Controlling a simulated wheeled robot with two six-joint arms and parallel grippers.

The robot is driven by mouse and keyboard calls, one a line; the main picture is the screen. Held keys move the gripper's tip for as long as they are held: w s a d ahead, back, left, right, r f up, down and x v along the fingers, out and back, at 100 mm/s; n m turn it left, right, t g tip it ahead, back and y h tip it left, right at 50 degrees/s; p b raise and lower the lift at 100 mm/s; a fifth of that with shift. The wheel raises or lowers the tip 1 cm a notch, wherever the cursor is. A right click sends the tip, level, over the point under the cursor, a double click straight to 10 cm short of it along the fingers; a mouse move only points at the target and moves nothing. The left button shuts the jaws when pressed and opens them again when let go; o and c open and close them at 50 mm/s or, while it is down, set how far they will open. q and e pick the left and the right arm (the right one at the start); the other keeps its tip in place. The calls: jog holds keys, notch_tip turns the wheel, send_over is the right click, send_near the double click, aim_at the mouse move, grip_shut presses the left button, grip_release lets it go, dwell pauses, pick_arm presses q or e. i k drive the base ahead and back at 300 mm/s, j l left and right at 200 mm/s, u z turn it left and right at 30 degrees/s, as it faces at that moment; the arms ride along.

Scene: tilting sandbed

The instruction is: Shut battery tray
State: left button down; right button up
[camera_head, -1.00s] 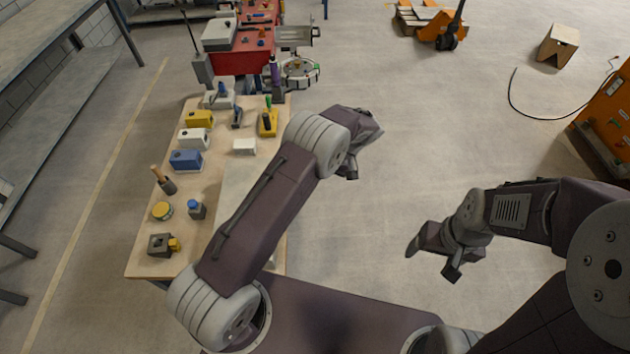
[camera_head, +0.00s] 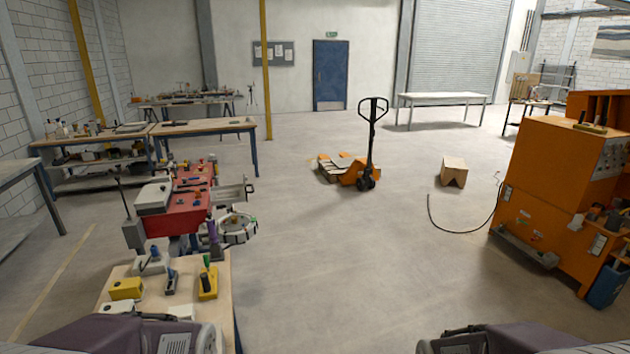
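I cannot clearly identify the battery tray. A grey tray-like ledge (camera_head: 527,248) sits low on the front of the orange machine (camera_head: 545,165) at the right; whether it is the battery tray, and whether it is open or shut, I cannot tell. A grey tray-shaped part (camera_head: 234,190) also sticks out from the right side of the red unit (camera_head: 182,207) at the left. Only upper parts of my two arms show along the bottom edge, left and right. Both of my grippers are out of view.
A wooden table (camera_head: 222,285) with small tools and blocks stands at the lower left. A pallet truck (camera_head: 366,170) and a wooden box (camera_head: 453,171) stand farther off. A black cable (camera_head: 440,221) lies near the orange machine. The middle floor is clear.

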aim_at(234, 194)
jog(key=i+l+u, duration=0.35)
jog(key=i, duration=0.5)
jog(key=i+l+u, duration=0.35)
jog(key=i+l, duration=0.4)
jog(key=i+l+u, duration=0.35)
jog(key=i+l, duration=0.3)
jog(key=l, duration=0.3)
